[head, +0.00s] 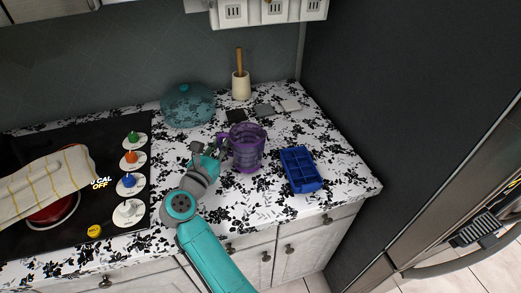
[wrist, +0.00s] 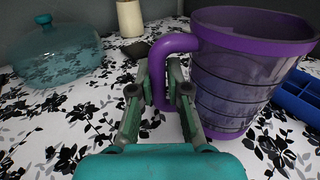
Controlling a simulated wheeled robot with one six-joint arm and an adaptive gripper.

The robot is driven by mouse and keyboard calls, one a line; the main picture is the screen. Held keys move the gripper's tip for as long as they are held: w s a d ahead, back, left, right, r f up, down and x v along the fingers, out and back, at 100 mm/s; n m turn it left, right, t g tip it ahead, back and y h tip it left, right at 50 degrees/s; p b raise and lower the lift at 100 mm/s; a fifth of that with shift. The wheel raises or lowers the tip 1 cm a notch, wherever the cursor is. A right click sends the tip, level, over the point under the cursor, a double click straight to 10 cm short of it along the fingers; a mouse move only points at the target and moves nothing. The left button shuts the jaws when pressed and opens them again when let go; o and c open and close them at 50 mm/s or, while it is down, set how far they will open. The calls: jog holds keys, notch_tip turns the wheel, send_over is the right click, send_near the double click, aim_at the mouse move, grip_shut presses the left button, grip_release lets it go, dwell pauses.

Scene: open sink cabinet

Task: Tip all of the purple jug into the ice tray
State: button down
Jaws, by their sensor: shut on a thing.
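The purple jug (head: 247,148) is a see-through cup with a solid purple rim, base and handle. It is upright on or just above the patterned counter; I cannot tell which. My gripper (head: 218,144) is at the jug's left side. In the wrist view my gripper (wrist: 163,92) is shut on the handle of the jug (wrist: 235,75). The jug's contents cannot be made out. The blue ice tray (head: 300,169) lies on the counter just right of the jug, with several square compartments facing up. Part of the tray (wrist: 301,95) shows behind the jug in the wrist view.
A teal glass dome (head: 188,104) and a cream holder (head: 241,86) with a wooden handle stand at the back. Small flat coasters (head: 264,109) lie near them. The stove (head: 70,150) with a striped cloth is left. A dark fridge side bounds the counter at right.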

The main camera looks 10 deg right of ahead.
aim_at(229, 134)
jog(key=shift+r, duration=0.15)
jog(key=shift+s+d+r+m, duration=0.1)
jog(key=shift+d+r+m, duration=0.2)
jog(key=shift+r+m, duration=0.25)
jog(key=shift+s+d+r+m, duration=0.1)
jog(key=shift+d+r+m, duration=0.25)
jog(key=shift+m, duration=0.2)
jog(key=shift+s+d+r+m+g+y, duration=0.15)
jog(key=shift+d+r+m+g+y, duration=0.15)
jog(key=shift+d+r+m, duration=0.45)
jog(key=shift+s+d+r+m+y, duration=0.2)
jog(key=shift+d+r+m, duration=0.25)
jog(key=shift+d+m, duration=0.35)
jog(key=shift+s+d+r+m+y, duration=0.2)
jog(key=shift+d+r+m, duration=0.25)
jog(key=shift+d+m, duration=0.3)
jog(key=shift+s+d+r+m, duration=0.2)
jog(key=shift+d+r+m, duration=0.15)
jog(key=shift+d+m, duration=0.5)
jog(key=shift+d+r+m+y, duration=0.15)
jog(key=shift+m+y, duration=0.15)
jog(key=shift+m, duration=0.35)
jog(key=shift+s+d+r+m+y, duration=0.2)
jog(key=shift+d+r+m, duration=0.45)
jog(key=shift+r, duration=0.1)
jog(key=shift+s+d+r+m+y, duration=0.15)
jog(key=shift+d+r+m+y, duration=0.05)
jog(key=shift+d+r+m, duration=0.45)
jog(key=shift+r+g, duration=0.15)
jog(key=shift+g, duration=0.15)
